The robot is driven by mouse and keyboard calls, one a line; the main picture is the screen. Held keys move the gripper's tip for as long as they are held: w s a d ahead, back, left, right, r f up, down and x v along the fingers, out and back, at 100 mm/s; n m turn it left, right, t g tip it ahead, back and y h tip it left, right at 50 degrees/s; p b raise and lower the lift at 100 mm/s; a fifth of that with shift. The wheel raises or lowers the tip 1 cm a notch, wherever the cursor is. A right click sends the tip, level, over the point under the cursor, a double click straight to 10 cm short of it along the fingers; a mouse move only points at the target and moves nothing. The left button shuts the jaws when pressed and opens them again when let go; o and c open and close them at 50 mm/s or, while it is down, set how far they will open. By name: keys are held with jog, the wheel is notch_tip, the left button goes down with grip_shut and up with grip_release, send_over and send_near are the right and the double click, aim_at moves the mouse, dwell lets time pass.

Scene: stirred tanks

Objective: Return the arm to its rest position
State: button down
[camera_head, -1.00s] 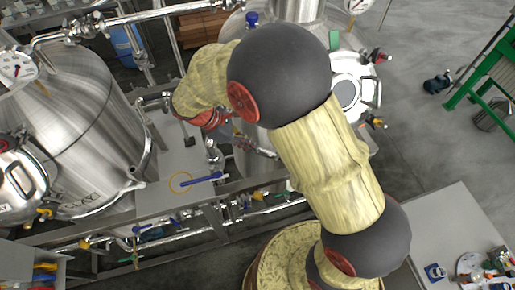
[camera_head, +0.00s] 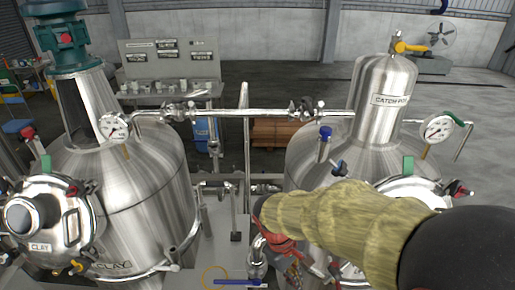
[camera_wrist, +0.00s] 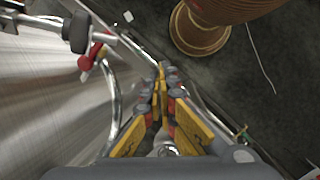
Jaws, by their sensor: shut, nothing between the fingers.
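My gripper (camera_wrist: 163,72) shows in the wrist view, with its yellow-padded fingers brought together at the tips and nothing between them. In the head view my yellowish arm reaches in from the lower right, across the front of the right-hand tank (camera_head: 315,165). Its red wrist part is low in the middle, and the fingers are hard to make out there. In the wrist view a curved steel tank wall (camera_wrist: 40,100) fills the left side, beside my gripper. I cannot tell how far apart they are.
The clay tank (camera_head: 150,190) stands at left. A steel pipe (camera_head: 235,113) joins the two tanks above a narrow gap. A blue-handled valve (camera_head: 238,282) is at the bottom. In the wrist view a red valve handle (camera_wrist: 92,54) juts out near the tank. Open floor lies behind.

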jog(key=s+d+f+m+t+y+b, duration=0.3)
jog(key=s+d+f+m+t+b, duration=0.3)
jog(key=b, duration=1.7)
jog(key=s+d+m+t, duration=0.1)
jog(key=s+d+m, duration=0.1)
jog(key=s, duration=0.1)
jog(key=shift+f+b, duration=0.3)
